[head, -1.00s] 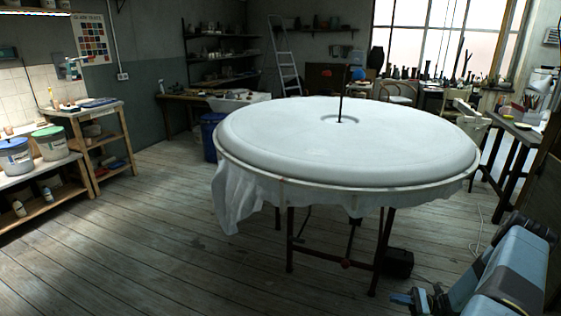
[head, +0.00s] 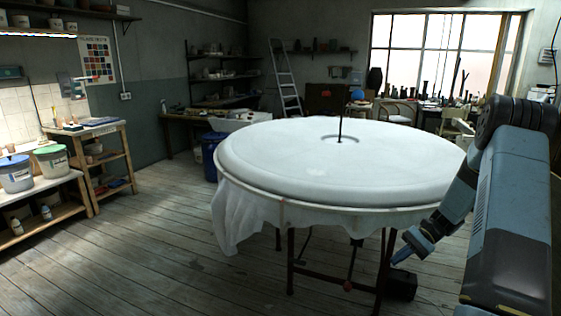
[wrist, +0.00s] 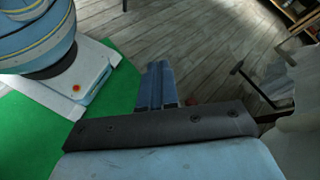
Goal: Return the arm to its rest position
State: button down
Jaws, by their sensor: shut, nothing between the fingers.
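My arm stands raised at the right of the head view, bent at the elbow. Its forearm slopes down to the left, and my gripper (head: 399,257) hangs at the end, low beside the large round white plaster table (head: 300,165). In the wrist view my gripper's blue fingers (wrist: 157,82) lie together, with nothing between them. In the head view the arm covers part of the table's right edge.
A white cloth (head: 238,215) hangs from the table's rim above dark metal legs. A black box (head: 402,285) sits on the floor under the right side. At left, a wooden bench holds lidded buckets (head: 52,161). The plank floor (head: 150,255) in front is open.

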jog(key=s+a+r+n+t+h, duration=0.1)
jog(key=s+a+r+n+h, duration=0.3)
jog(key=r, duration=0.7)
jog(key=s+a+r+n+t+h, duration=0.1)
jog(key=s+a+r+h, duration=0.4)
jog(key=r, duration=0.7)
jog(key=s+a+r+n+t+h, duration=0.1)
jog(key=s+r+t, duration=0.1)
jog(key=s, duration=0.4)
jog(key=s+a+r+n+t, duration=0.2)
jog(key=s+r+t, duration=0.1)
jog(key=s, duration=0.3)
jog(key=s+a+r+n+t+h, duration=0.1)
jog(key=s+a+r+t, duration=0.1)
jog(key=s+r, duration=0.3)
jog(key=shift+s+n+h, duration=0.3)
jog(key=shift+s, duration=0.45)
jog(key=shift+a+r, duration=0.1)
